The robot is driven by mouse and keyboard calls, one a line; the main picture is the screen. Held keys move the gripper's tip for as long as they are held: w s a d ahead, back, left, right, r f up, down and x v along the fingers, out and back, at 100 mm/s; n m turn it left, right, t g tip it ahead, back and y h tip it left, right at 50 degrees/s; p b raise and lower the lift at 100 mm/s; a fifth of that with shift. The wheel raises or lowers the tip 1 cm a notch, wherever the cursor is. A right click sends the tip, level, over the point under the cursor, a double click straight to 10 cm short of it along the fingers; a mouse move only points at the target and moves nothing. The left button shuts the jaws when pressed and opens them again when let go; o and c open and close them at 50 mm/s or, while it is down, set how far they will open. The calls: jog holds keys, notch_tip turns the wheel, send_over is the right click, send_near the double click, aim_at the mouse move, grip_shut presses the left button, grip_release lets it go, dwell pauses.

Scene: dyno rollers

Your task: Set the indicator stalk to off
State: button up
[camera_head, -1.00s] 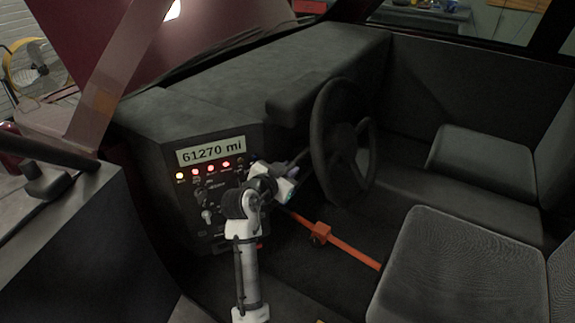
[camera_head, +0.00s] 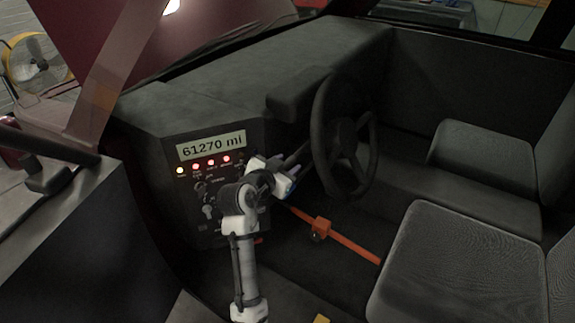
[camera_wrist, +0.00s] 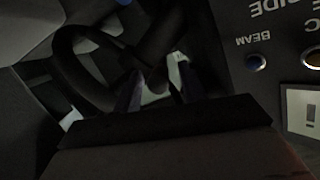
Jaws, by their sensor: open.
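The steering wheel (camera_head: 343,138) stands upright right of the dash, on a dark column. In the wrist view the wheel rim (camera_wrist: 66,62) curves at the left. A dark rod-like part (camera_wrist: 158,45), likely the indicator stalk, reaches down toward the space between my fingers. I cannot tell its setting or whether a finger touches it. My gripper (camera_head: 292,178) is just left of the wheel, below the column. In the wrist view my gripper (camera_wrist: 158,88) is open, its fingers apart on either side of the dark part's end. My wrist hides part of this area in the head view.
The dash panel (camera_head: 203,213) with lit lamps, knobs and a mileage display (camera_head: 211,146) is left of my gripper. A BEAM lamp (camera_wrist: 256,62) shows close on the right. An orange bar (camera_head: 348,245) crosses the floor; seats (camera_head: 460,265) stand at right.

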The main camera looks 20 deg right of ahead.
jog(key=b+v, duration=0.2)
jog(key=v, duration=1)
jog(key=shift+s+a+b, duration=0.15)
jog(key=shift+a+b, duration=0.1)
jog(key=shift+b, duration=0.05)
